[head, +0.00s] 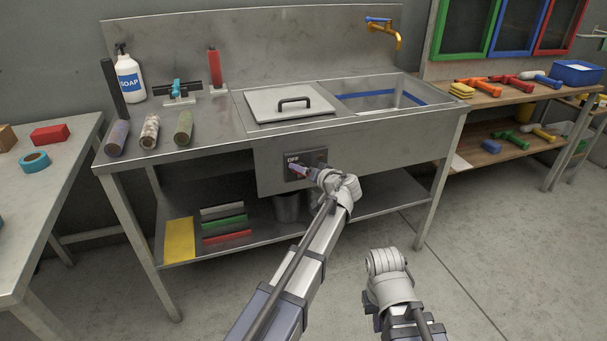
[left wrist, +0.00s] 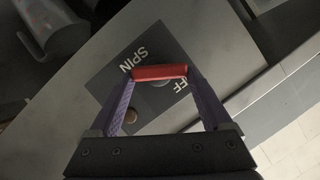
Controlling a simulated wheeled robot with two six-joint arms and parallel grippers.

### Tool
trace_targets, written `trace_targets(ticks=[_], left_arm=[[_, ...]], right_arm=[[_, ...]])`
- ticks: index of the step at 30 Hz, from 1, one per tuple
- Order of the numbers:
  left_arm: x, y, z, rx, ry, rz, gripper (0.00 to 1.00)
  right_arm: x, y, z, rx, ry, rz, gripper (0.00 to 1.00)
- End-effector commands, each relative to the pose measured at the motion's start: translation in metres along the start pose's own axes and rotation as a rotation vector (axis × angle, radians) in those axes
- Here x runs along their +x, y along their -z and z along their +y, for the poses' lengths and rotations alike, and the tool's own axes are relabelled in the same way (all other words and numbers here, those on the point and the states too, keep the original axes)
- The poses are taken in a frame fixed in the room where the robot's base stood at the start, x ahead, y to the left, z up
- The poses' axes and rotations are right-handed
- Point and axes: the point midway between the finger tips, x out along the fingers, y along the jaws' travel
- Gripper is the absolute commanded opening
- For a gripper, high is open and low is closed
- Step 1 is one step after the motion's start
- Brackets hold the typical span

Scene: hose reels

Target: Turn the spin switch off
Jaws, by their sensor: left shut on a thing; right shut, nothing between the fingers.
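The spin switch is a red bar handle (left wrist: 160,72) on a dark panel (left wrist: 112,82) in the left wrist view. The word SPIN and part of OFF show on the panel around it. In the head view the panel (head: 319,157) sits on the sink front, with OFF legible at its upper left. My left gripper (head: 303,172) reaches it, and its purple fingers (left wrist: 160,80) are shut on the ends of the red handle. The fingers partly hide the switch in the head view. My right gripper (head: 386,262) is shut and empty, low in front of the sink bench.
Above the panel are a lidded basin (head: 262,103) and an open sink (head: 385,100). A lower shelf (head: 375,200) runs beneath. Floor at the right (head: 490,250) is clear.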

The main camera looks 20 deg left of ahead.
Motion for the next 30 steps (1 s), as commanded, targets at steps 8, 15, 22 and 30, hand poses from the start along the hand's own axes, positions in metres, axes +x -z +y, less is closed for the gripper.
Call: trace_targets(ticks=[8,15,22,30], left_arm=[[0.001,-0.003,0.008,0.242,0.099,-0.005,0.27],[0.001,-0.005,0.011,0.451,0.185,-0.005,0.27],[0.002,-0.006,0.013,0.637,0.261,-0.005,0.27],[0.001,-0.006,0.014,0.802,0.328,-0.005,0.27]], right_arm=[[0.021,0.001,-0.001,-0.001,-0.003,0.0,0.0],[0.039,0.002,-0.003,-0.002,-0.006,0.0,0.0],[0.056,0.004,-0.005,-0.006,-0.004,0.002,0.0],[0.071,0.005,-0.007,-0.009,-0.002,0.003,0.0]])
